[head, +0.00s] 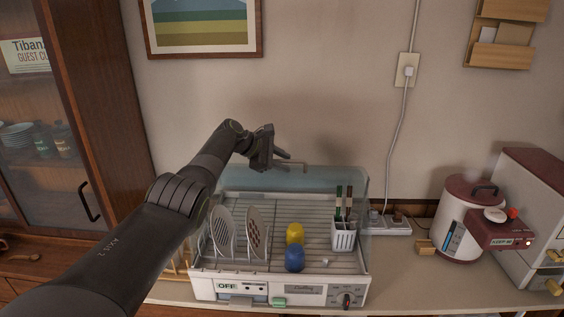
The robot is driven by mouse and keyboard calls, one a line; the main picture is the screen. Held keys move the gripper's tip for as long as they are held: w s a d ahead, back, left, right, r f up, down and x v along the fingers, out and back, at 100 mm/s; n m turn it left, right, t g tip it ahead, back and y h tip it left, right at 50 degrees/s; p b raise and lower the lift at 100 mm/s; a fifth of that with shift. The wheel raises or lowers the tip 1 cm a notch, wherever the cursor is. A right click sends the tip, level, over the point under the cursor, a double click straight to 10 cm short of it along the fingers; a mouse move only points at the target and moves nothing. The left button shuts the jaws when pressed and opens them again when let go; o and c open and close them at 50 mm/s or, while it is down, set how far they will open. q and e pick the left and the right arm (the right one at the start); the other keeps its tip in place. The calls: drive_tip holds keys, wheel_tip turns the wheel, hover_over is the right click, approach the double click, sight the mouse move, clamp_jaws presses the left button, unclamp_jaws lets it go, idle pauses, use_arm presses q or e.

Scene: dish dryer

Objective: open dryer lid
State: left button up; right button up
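The dish dryer (207,292) stands on the counter, with its clear sides and wire rack showing. Its see-through lid (335,178) appears as a bluish band at the back top, so the front and top look open. A thin lid handle (298,163) sticks up at the back edge. My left gripper (276,150) is at the left end of this handle, above the back of the dryer. I cannot tell whether its fingers touch or grip the handle. My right gripper is not in view.
In the rack are plates (223,232), a yellow cup (295,233), a blue cup (294,259) and a white utensil holder (343,238). A rice-cooker-like pot (465,220) stands to the right. A wooden cabinet (105,90) is at left, the wall behind.

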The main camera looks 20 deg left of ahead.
use_arm(q)
drive_tip(key=shift+s+f, duration=0.1)
drive_tip(key=shift+f, duration=0.05)
drive_tip(key=shift+p+v, duration=0.3)
drive_tip(key=shift+v, duration=1.2)
drive_tip(key=b+v, duration=0.4)
drive_tip(key=v, duration=1)
drive_tip(key=shift+a+r, duration=0.15)
drive_tip(key=shift+r, duration=0.05)
